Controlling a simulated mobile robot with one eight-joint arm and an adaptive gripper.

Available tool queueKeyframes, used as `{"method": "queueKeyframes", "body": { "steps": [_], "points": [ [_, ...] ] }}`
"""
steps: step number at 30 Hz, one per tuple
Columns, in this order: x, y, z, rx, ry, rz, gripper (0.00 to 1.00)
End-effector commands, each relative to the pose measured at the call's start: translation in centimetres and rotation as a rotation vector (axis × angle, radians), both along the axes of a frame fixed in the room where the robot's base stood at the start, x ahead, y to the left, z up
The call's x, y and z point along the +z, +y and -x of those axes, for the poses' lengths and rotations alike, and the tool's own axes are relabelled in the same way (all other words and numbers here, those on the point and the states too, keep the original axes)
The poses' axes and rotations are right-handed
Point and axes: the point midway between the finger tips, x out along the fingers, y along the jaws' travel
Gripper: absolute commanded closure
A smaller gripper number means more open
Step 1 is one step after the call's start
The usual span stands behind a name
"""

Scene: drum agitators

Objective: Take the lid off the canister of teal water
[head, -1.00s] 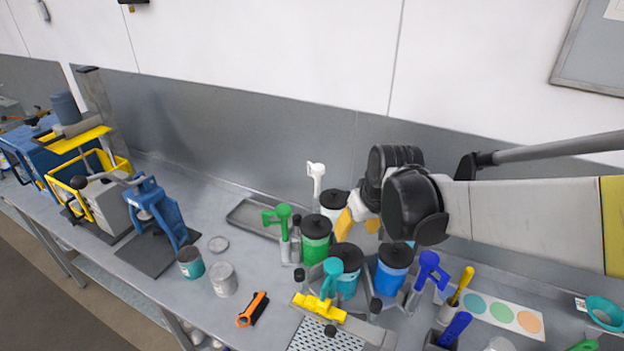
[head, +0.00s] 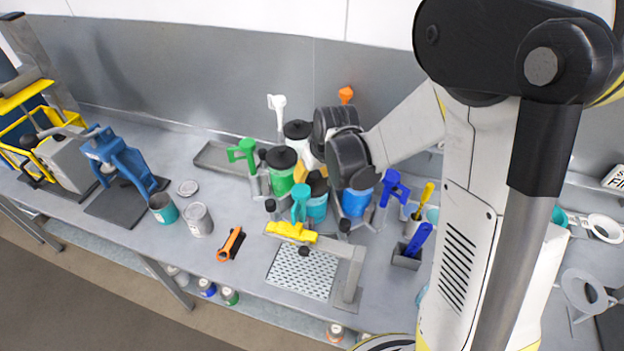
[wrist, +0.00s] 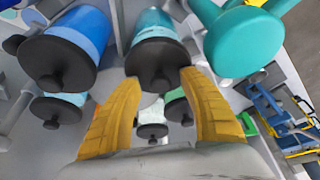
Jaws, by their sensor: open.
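The canister of teal water (head: 317,208) stands in the rack in the middle of the bench, with a black knobbed lid (head: 318,184) on it. In the wrist view the teal canister (wrist: 155,24) is at top centre, its black lid (wrist: 157,60) facing me. My gripper (wrist: 158,77) is open and empty, its two yellow fingers on either side of the lid's near edge. I cannot tell whether they touch it. In the head view my gripper (head: 305,168) is just behind the lid, partly hidden by my wrist.
A blue canister (head: 356,202) and a green canister (head: 280,180) stand close on either side, with a white one (head: 298,130) behind. A teal dispenser handle (head: 300,198) rises in front. The bench is clearer towards the grey can (head: 198,219).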

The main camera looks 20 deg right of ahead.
Motion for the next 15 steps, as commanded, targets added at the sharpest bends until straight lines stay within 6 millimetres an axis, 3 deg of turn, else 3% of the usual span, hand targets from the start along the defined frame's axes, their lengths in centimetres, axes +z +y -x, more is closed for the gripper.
{"method": "queueKeyframes", "body": {
  "steps": [5, 10, 15],
  "points": [
    [0.01, 0.00, 0.04, 0.000, 0.000, 0.000, 0.50],
    [0.01, 0.01, 0.03, 0.000, 0.000, 0.000, 1.00],
    [0.02, 0.01, 0.02, 0.000, 0.000, 0.000, 1.00]
  ]
}}
